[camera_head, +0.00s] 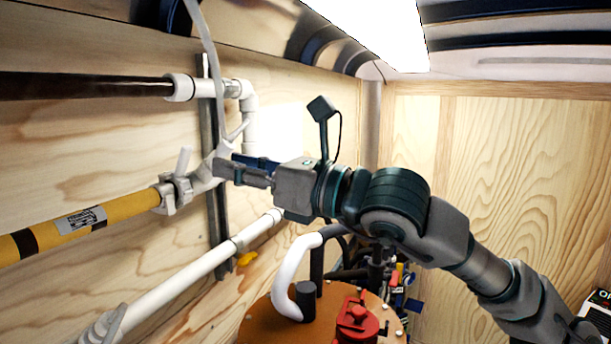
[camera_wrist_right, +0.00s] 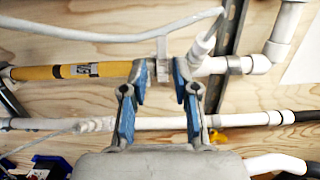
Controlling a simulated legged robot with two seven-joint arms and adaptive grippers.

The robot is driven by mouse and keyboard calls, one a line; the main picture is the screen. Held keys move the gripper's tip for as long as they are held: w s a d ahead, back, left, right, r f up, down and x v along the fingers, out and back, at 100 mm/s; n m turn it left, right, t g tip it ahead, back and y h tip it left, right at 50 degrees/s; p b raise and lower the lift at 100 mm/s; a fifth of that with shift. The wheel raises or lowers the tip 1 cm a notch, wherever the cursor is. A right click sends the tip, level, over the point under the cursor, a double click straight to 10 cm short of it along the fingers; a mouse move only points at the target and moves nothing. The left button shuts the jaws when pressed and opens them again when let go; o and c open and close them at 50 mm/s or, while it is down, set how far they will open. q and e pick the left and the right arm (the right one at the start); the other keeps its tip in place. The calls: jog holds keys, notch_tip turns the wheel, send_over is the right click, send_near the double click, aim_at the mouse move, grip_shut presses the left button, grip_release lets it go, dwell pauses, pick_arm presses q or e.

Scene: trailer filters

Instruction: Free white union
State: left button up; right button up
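The white union (camera_head: 175,190) joins the end of the yellow pipe (camera_head: 130,207) to the white fittings on the wooden wall in the head view. A small white tab stands up from it. In the right wrist view the union (camera_wrist_right: 162,70) shows between my right fingertips. My right gripper (camera_head: 236,170) comes in from the right and is at the white fittings just right of the union; its blue-padded fingers (camera_wrist_right: 160,76) are apart, with a gap on each side of the union. I cannot tell whether they touch anything. My left gripper is not in view.
A dark pipe (camera_head: 85,87) runs above and a white pipe (camera_head: 190,282) below, by a metal wall strut (camera_head: 222,232). A white hose (camera_head: 205,35) hangs down near the fittings. A brown round lid (camera_head: 262,325) with a red part stands below my right arm.

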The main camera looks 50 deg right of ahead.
jog(key=r+v, duration=0.1)
jog(key=v, duration=0.8)
jog(key=shift+s+b, duration=0.3)
jog(key=shift+s, duration=0.1)
jog(key=shift+d, duration=0.1)
jog(key=shift+s+r, duration=0.1)
jog(key=shift+s, duration=0.05)
dwell(0.4)
jog(key=v, duration=1.1)
jog(key=shift+s, duration=0.3)
